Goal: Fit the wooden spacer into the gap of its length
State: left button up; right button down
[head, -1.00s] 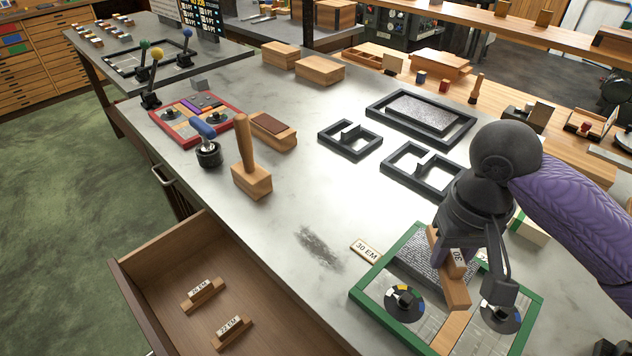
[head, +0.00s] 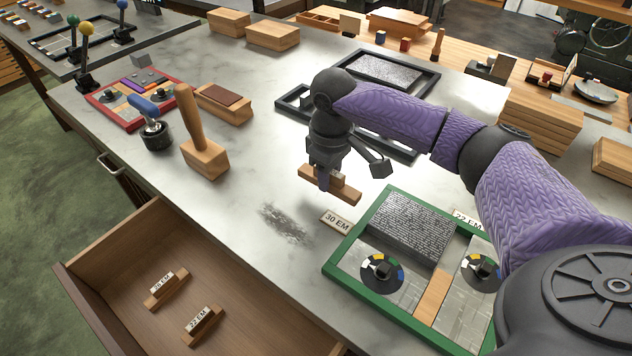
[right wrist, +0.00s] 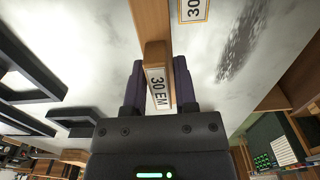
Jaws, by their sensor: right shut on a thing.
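The wooden spacer (head: 345,192), labelled 30 EM, is in my right gripper (head: 324,178). It is held over the bench, left of and behind the green frame (head: 343,258). In the right wrist view the spacer (right wrist: 157,85) sits between the two fingers (right wrist: 157,88), its label facing the camera. The green frame holds a grey type block (head: 408,225), a wooden strip (head: 433,297) and two round dark dials. My left gripper is out of view.
An open drawer (head: 130,235) at lower left holds two labelled wooden spacers, one reading 22 EM (head: 203,325). Black frames (head: 425,85) lie behind my arm. A mallet (head: 205,155) and red frame (head: 95,108) stand left. Bench between mallet and gripper is clear.

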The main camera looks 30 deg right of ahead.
notch_tip(320, 180, down, 3)
jog(key=shift+f+b, duration=0.2)
jog(key=shift+b, duration=0.2)
jog(key=shift+r, duration=0.1)
jog(key=shift+c, duration=2)
grip_release()
notch_tip(320, 180, up, 12)
jog(key=p, duration=0.4)
jog(key=shift+p, duration=0.35)
